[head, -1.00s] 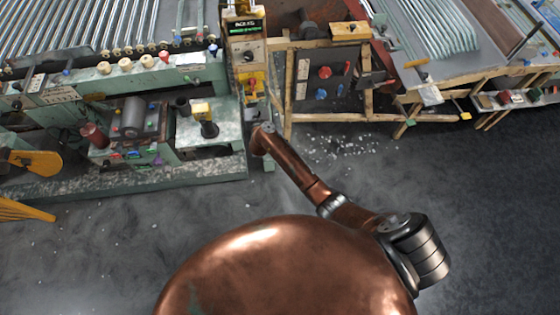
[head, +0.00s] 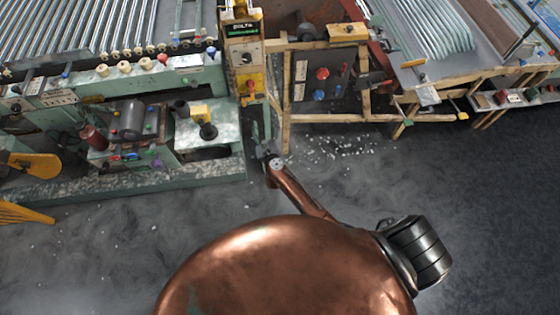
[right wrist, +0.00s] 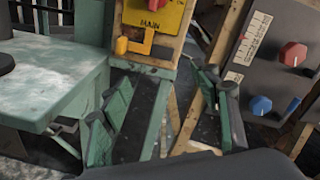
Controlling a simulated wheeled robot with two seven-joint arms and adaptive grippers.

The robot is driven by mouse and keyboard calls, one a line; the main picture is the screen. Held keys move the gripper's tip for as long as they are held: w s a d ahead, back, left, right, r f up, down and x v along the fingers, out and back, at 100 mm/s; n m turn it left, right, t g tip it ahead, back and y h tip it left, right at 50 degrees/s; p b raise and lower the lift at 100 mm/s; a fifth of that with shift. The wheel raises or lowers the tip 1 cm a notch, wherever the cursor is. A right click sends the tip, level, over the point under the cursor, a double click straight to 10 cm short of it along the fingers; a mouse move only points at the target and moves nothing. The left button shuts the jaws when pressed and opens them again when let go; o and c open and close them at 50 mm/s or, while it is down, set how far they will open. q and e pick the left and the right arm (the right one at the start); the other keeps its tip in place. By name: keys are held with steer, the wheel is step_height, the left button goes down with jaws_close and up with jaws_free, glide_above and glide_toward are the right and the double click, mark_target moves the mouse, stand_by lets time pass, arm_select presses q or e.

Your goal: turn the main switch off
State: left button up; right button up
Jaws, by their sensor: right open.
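The main switch (head: 250,86) is a red handle on a yellow plate, low on the narrow post panel. In the right wrist view its yellow plate (right wrist: 170,17), marked MAIN, is cut off by the top edge, so most of the handle is out of sight. I cannot tell the handle's position. My right gripper (head: 262,134) is below the switch in the head view, apart from it. In the right wrist view the right gripper (right wrist: 165,92) is open and empty, with its two fingers spread below the panel. My left gripper is not in view.
A dark box with red and blue knobs (head: 322,75) hangs in a wooden frame right of the post. The green machine bench (head: 150,180) stands left, with a motor on it. A wooden leg (head: 287,120) stands close to my gripper. Open floor lies in front.

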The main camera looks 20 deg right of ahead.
steer(key=s+d+f+n+g+y, duration=0.1)
steer(key=s+f+n, duration=0.4)
steer(key=f, duration=0.4)
steer(key=s+d+f+n+g+y, duration=0.1)
steer(key=s+f+n, duration=0.4)
steer(key=f, duration=0.5)
steer(key=shift+s+d+n+y, duration=0.15)
steer(key=shift+s+n+y, duration=0.35)
steer(key=shift+n, duration=0.6)
steer(key=shift+w, duration=0.2)
steer(key=s+d+f+n+g+y, duration=0.25)
steer(key=s+f+n+g, duration=0.35)
steer(key=s+f+n, duration=1.15)
steer(key=s+d+f+n+g, duration=0.1)
steer(key=s+d+f+g, duration=0.1)
steer(key=s, duration=1.1)
steer(key=s+d+f+n+g+h, duration=0.1)
steer(key=s+f, duration=0.5)
steer(key=s, duration=0.8)
steer(key=s+d+f+n+g, duration=0.2)
steer(key=s+f+n+g, duration=0.1)
steer(key=s, duration=1.1)
steer(key=f+g, duration=0.1)
steer(key=g, duration=0.1)
steer(key=shift+d+f+g, duration=0.3)
steer(key=shift+d, duration=0.1)
steer(key=shift+h, duration=0.25)
